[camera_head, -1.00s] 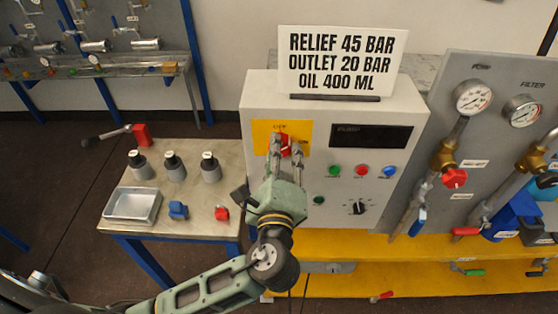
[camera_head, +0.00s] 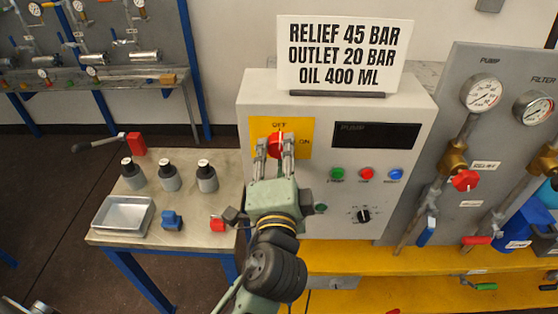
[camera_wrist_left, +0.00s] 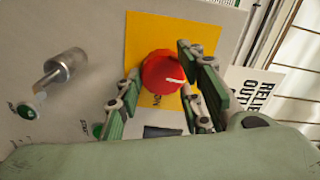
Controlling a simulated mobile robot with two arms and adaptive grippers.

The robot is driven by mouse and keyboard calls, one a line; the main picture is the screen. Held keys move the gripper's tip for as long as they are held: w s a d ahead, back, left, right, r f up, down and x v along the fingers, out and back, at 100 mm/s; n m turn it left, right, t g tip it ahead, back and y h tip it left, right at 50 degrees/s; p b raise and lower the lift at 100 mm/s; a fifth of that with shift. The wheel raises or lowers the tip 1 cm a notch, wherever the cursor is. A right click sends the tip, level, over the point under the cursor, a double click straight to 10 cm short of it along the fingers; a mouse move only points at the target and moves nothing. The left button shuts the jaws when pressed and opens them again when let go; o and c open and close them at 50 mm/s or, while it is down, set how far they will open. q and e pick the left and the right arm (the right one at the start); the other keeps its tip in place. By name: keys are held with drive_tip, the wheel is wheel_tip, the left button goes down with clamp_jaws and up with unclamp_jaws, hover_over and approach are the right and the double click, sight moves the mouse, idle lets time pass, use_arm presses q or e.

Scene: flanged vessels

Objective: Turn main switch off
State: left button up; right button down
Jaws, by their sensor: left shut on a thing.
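The main switch is a round red knob (camera_head: 275,145) on a yellow plate (camera_head: 300,130) marked OFF above and ON to the right, on the front of a light grey cabinet. My left gripper (camera_head: 274,150) has its two fingers on either side of the knob and is shut on it. In the left wrist view, the red knob (camera_wrist_left: 163,72) sits between the fingers (camera_wrist_left: 160,90). Its white line points to the right of that picture, toward the sign side, which appears to match OFF. The fingers partly cover the plate.
Green, red and blue buttons (camera_head: 367,174) and a black selector (camera_head: 363,215) are close right of my gripper. A sign (camera_head: 345,55) stands on top. A small table (camera_head: 185,222) with several items is at left; a gauge panel (camera_head: 480,130) is at right.

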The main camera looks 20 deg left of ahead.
use_arm(q)
drive_tip(key=shift+f+n, duration=0.5)
drive_tip(key=shift+d, duration=0.1)
drive_tip(key=o, duration=1)
drive_tip(key=shift+c, duration=0.2)
drive_tip(key=shift+o, duration=0.5)
drive_tip(key=shift+r, duration=0.25)
drive_tip(key=shift+r, duration=0.1)
